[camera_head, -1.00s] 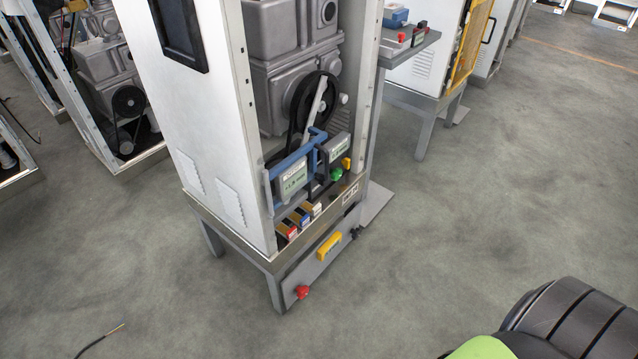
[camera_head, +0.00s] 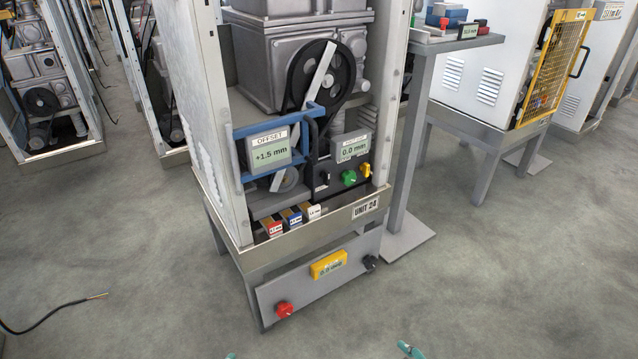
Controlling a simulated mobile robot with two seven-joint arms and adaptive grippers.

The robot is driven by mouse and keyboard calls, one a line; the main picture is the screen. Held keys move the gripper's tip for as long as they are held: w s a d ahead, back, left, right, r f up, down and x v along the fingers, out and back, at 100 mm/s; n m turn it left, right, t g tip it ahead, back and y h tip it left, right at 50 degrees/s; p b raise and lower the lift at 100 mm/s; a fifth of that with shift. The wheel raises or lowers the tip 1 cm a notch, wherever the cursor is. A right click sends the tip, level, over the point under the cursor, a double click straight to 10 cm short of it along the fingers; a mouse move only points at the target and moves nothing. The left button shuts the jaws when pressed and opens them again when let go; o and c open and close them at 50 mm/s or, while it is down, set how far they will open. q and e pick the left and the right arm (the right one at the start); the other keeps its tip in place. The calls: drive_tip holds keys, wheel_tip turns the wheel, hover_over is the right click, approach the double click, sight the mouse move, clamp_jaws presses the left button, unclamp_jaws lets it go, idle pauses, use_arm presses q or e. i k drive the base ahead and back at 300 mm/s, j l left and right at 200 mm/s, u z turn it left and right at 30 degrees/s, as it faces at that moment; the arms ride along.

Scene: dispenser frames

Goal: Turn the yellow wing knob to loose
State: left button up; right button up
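The yellow wing knob (camera_head: 366,170) is small and sits on the black control panel (camera_head: 338,178) inside the open machine frame, right of a green knob (camera_head: 349,177). Its exact setting is too small to tell. Above the panel a grey display (camera_head: 350,146) reads 0.0 mm. Only small teal tips show at the bottom edge, which seem to be my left gripper (camera_head: 231,356) and my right gripper (camera_head: 410,349). Both are well below and apart from the knob. The rest of each is out of the picture, so open or shut cannot be told.
An OFFSET display (camera_head: 269,153) in a blue bracket reads +1.5 mm. Several coloured blocks (camera_head: 292,219) sit on the front ledge. A post-mounted shelf (camera_head: 455,43) stands right. The floor in front is clear.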

sight(365, 166)
drive_tip(key=i+l+u, duration=0.15)
drive_tip(key=l, duration=0.35)
drive_tip(key=i+l+u, duration=0.15)
drive_tip(key=i+l, duration=0.15)
drive_tip(key=l, duration=0.2)
drive_tip(key=i+l+u, duration=0.15)
drive_tip(key=l, duration=0.35)
drive_tip(key=i+l+u, duration=0.15)
drive_tip(key=l, duration=0.4)
drive_tip(key=i+l+u, duration=0.15)
drive_tip(key=l, duration=0.45)
drive_tip(key=i+l+u, duration=0.15)
drive_tip(key=l, duration=0.4)
drive_tip(key=l+u, duration=0.15)
drive_tip(key=l, duration=0.45)
